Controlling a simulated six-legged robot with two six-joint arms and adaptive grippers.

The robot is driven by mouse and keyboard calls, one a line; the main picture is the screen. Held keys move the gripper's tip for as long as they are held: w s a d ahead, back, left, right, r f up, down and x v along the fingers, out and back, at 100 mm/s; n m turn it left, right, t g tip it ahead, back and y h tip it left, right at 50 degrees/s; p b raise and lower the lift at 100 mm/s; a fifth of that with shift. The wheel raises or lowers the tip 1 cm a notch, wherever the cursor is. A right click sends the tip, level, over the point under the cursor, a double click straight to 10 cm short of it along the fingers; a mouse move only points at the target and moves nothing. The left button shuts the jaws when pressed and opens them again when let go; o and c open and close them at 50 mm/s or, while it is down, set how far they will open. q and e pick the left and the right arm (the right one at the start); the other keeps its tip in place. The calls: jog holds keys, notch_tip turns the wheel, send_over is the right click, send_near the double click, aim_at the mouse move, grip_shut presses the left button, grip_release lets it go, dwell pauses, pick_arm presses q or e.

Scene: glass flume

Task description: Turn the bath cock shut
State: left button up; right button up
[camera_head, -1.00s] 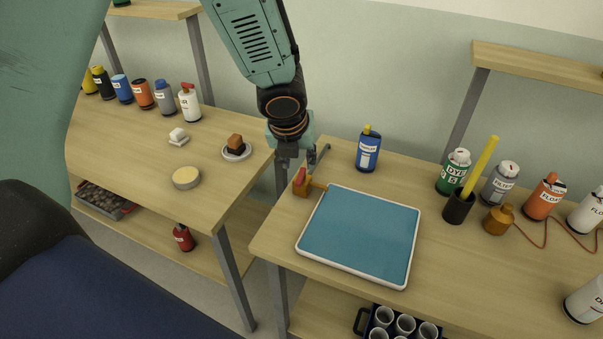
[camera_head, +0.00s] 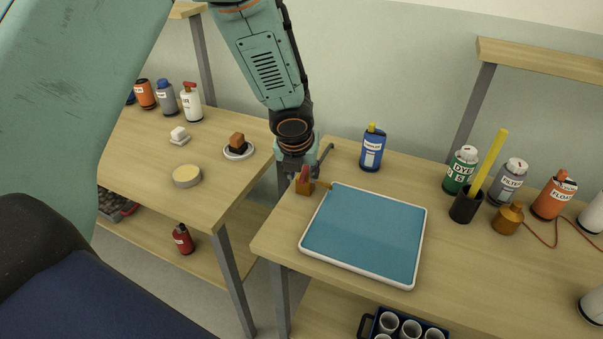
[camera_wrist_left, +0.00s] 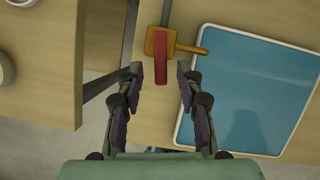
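The bath cock is a brass body (camera_head: 305,188) with a red lever (camera_head: 304,173), at the left corner of the white-rimmed tray of blue liquid (camera_head: 331,262). In the left wrist view, its brass spout (camera_wrist_left: 192,49) points right over the tray rim, and the red lever (camera_wrist_left: 161,58) lies crosswise to the spout. My left gripper (camera_head: 298,174) is at the cock and partly hides it in the head view. Its fingers are open, one on each side of the lever's near end, with visible gaps (camera_wrist_left: 160,76). My right gripper is not in view.
A blue bottle (camera_head: 372,150) stands behind the tray. A black cup with a yellow stick (camera_head: 465,207), a brown flask (camera_head: 507,219) and several bottles stand to the right. The left table holds a round tin (camera_head: 187,176) and small blocks. A gap separates the tables.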

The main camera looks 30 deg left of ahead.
pick_arm(q)
jog(key=shift+w+a, duration=0.1)
jog(key=shift+w, duration=0.05)
jog(key=shift+c, duration=0.9)
jog(key=shift+d, duration=0.2)
jog(key=shift+c, duration=1.4)
jog(key=shift+a, duration=0.1)
grip_shut()
